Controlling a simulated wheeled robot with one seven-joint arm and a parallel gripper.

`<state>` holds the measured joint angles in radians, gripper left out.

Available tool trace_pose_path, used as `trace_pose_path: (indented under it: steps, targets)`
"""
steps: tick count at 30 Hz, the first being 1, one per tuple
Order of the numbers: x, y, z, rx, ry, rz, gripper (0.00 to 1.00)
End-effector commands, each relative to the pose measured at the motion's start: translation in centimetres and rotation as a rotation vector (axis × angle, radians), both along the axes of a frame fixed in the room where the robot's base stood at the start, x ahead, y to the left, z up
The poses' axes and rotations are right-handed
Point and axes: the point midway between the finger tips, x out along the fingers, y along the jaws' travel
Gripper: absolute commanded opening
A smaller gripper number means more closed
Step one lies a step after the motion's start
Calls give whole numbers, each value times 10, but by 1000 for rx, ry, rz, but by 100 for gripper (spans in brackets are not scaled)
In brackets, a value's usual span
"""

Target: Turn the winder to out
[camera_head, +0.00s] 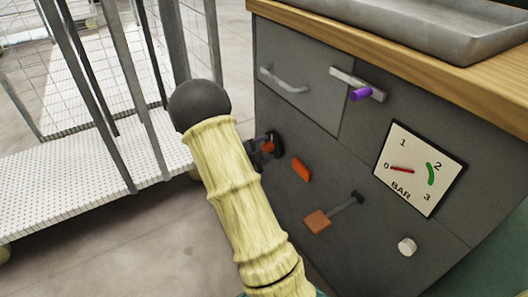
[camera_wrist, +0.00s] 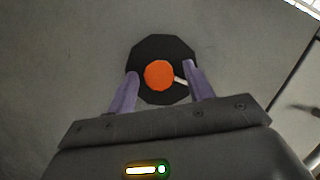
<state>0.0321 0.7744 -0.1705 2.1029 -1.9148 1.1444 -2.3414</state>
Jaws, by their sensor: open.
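A round orange knob (camera_wrist: 159,75) sits on a black many-sided disc (camera_wrist: 153,47) in the wrist view; I cannot tell for sure that it is the winder. A short white mark shows at the knob's right, pointing right and slightly down. My gripper (camera_wrist: 161,74) is open, with one purple finger on each side of the knob and a gap on both sides. In the head view, the knob (camera_head: 268,146) and its black disc (camera_head: 277,143) are on the grey cabinet front, partly hidden by my gripper (camera_head: 258,150). No "out" label is readable.
The cabinet (camera_head: 300,130) also carries a drawer handle (camera_head: 284,82), a purple peg (camera_head: 360,94) on a grey bar, an orange button (camera_head: 301,169), an orange slider (camera_head: 317,221), a gauge (camera_head: 418,170) near 0 and a white knob (camera_head: 407,246). A wire cart (camera_head: 90,150) stands left.

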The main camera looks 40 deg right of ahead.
Motion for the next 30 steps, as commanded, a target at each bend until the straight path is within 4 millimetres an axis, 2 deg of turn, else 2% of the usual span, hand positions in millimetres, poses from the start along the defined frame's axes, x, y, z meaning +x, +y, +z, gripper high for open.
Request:
trace_pose_path:
  steps: [3,9,10,20,30]
  targets:
    - [0,0,0,0,0,0,50]
    - [0,1,0,0,0,0,11]
    - [0,1,0,0,0,0,8]
    - [0,1,0,-2,-23,0,8]
    - [-2,1,0,-13,-171,2,8]
